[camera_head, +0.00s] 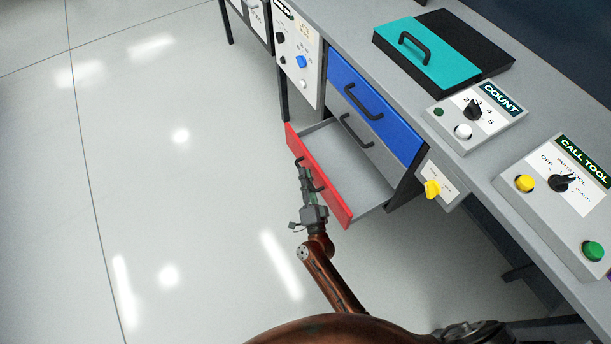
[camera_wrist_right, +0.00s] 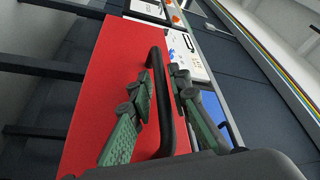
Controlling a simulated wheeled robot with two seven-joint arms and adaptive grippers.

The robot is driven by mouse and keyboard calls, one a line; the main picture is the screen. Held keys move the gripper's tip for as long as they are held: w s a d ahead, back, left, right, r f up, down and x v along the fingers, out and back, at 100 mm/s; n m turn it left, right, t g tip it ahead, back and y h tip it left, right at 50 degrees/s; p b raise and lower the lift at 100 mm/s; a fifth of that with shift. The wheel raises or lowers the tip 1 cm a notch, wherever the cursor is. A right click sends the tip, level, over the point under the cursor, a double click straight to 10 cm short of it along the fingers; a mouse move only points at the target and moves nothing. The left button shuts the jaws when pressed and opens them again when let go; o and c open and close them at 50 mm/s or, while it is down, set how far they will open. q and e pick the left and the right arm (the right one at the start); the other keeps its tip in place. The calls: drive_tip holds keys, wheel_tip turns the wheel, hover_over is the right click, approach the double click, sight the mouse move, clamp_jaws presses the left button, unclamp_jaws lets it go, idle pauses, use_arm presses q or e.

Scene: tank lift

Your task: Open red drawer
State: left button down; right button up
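The red drawer (camera_head: 321,180) stands pulled out at the bottom of the cabinet in the camera_head view, its grey inside visible and empty. Its red front also fills much of the right wrist view (camera_wrist_right: 95,100). A dark bar handle (camera_wrist_right: 160,95) runs along that front. My right gripper (camera_head: 305,180) is at this handle. In the right wrist view its two green-grey fingers (camera_wrist_right: 162,85) lie close on either side of the bar, and it looks shut on the handle. My left gripper is not in view.
Above the red drawer are a shut grey drawer (camera_head: 366,146) and a shut blue drawer (camera_head: 371,105). The worktop holds a teal-lidded box (camera_head: 428,54), a COUNT panel (camera_head: 478,115) and a CALL TOOL panel (camera_head: 560,200). The floor (camera_head: 180,200) left of the drawer is clear.

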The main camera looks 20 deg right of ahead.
drive_tip(key=v, duration=0.7)
drive_tip(key=shift+s, duration=0.25)
drive_tip(key=shift+f, duration=0.1)
